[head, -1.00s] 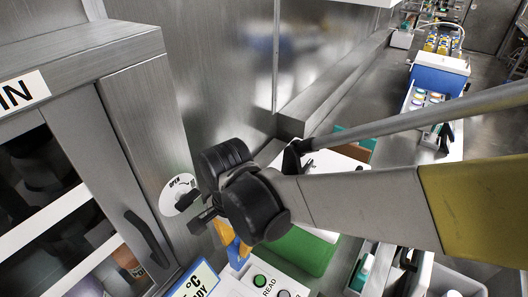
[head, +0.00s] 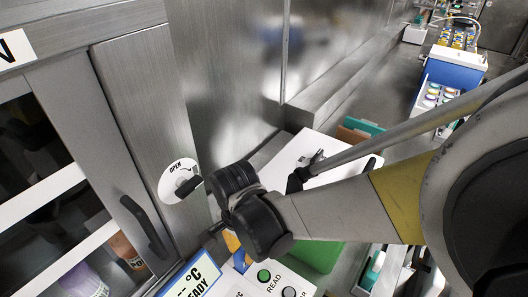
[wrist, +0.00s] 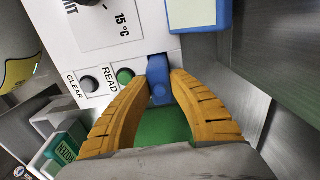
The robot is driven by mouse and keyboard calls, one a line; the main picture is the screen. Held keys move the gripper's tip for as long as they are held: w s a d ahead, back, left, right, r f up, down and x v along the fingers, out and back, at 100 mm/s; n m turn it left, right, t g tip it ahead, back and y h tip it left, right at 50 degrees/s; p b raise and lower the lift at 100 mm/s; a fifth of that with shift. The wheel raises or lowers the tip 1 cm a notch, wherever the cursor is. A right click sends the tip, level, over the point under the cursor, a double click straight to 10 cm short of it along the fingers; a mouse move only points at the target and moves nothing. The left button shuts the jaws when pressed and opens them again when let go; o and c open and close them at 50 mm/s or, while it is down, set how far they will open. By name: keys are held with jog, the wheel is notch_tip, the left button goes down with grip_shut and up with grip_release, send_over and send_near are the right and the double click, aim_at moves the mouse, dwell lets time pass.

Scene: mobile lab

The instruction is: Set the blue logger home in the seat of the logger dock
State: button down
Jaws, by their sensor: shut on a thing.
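My gripper (wrist: 161,78) has orange ribbed fingers that are shut on the blue logger (wrist: 160,92). The logger shows between the fingertips in the wrist view, at the edge of the white panel with the READ and CLEAR buttons. I cannot tell whether it touches the panel. In the head view my gripper (head: 236,256) points down beside the same white panel (head: 232,286), and its wrist hides most of the fingers and the logger. The seat of the logger dock cannot be made out in either view.
A blue-framed display (head: 192,281) stands left of the gripper, beside a steel cabinet with a black handle (head: 147,228). A round OPEN dial (head: 179,181) is on the cabinet side. A green mat (head: 318,256) lies right of the gripper. A steel wall rises behind.

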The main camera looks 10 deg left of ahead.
jog(key=shift+f, duration=0.1)
jog(key=c, duration=1.3)
grip_release()
jog(key=shift+o, duration=0.2)
